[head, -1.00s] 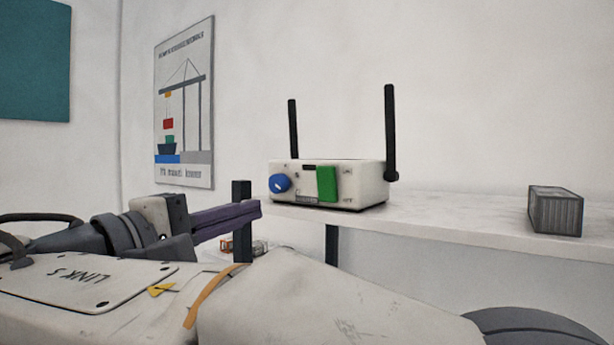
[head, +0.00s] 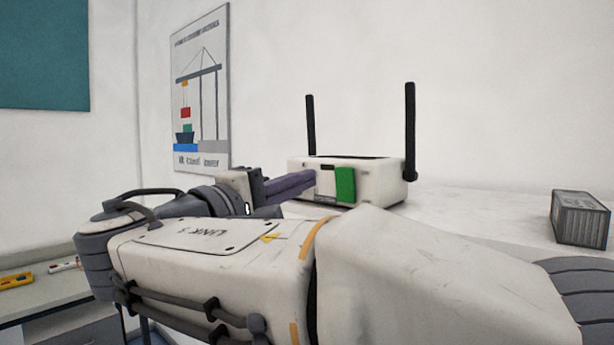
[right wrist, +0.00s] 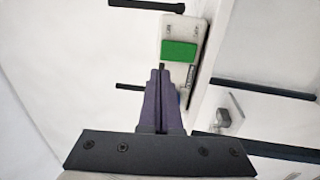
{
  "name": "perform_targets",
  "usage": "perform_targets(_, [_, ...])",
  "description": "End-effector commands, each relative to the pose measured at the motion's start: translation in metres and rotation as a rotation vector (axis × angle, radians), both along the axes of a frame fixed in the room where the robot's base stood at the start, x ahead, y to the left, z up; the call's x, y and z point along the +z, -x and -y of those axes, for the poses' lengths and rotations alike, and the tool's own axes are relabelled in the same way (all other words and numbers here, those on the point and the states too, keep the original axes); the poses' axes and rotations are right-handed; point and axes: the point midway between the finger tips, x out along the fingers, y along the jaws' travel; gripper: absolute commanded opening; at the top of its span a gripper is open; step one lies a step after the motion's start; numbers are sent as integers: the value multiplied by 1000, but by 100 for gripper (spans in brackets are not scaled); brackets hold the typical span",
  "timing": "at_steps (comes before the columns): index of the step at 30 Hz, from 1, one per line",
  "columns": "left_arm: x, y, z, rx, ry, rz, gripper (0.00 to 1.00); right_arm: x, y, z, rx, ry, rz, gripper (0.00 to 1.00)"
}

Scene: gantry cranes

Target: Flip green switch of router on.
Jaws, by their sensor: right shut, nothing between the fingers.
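The router (head: 380,180) is a white box with two upright black antennas on a white shelf. Its green switch (head: 345,185) is on the front face; I cannot tell which way it is set. My right gripper (head: 311,181) is shut and empty, its purple fingers reaching from the left to the router's front, left of the switch. They cover the blue knob in the head view. In the right wrist view the green switch (right wrist: 179,51) is just beyond the fingertips (right wrist: 160,69), and a bit of blue shows beside the fingers. Whether they touch the router is unclear. My left gripper is out of view.
The white shelf (head: 480,208) is clear between the router and a grey container block (head: 580,219) on the right. The antennas (head: 410,130) rise above the router. A crane poster (head: 200,90) hangs on the wall. A lower surface with a yellow item (head: 16,281) is at the left.

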Motion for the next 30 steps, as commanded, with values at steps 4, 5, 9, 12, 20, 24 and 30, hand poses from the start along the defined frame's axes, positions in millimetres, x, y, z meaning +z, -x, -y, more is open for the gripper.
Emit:
perform_targets(4, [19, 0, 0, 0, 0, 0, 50, 10, -23, 18, -4, 0, 0, 0])
perform_targets(5, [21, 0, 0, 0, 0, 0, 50, 10, -26, 21, -4, 1, -1, 0])
perform_targets(9, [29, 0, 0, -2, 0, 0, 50, 11, -39, 29, -2, 1, 0, 0])
perform_targets(12, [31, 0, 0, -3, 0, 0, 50, 10, -43, 32, 0, 1, 1, 0])
perform_targets(20, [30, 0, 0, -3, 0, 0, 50, 9, -45, 33, 1, -1, 0, 0])
perform_targets(24, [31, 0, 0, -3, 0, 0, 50, 10, -45, 33, 0, -5, -3, 0])
perform_targets(30, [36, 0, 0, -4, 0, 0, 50, 11, -50, 37, -1, -43, -60, 0])
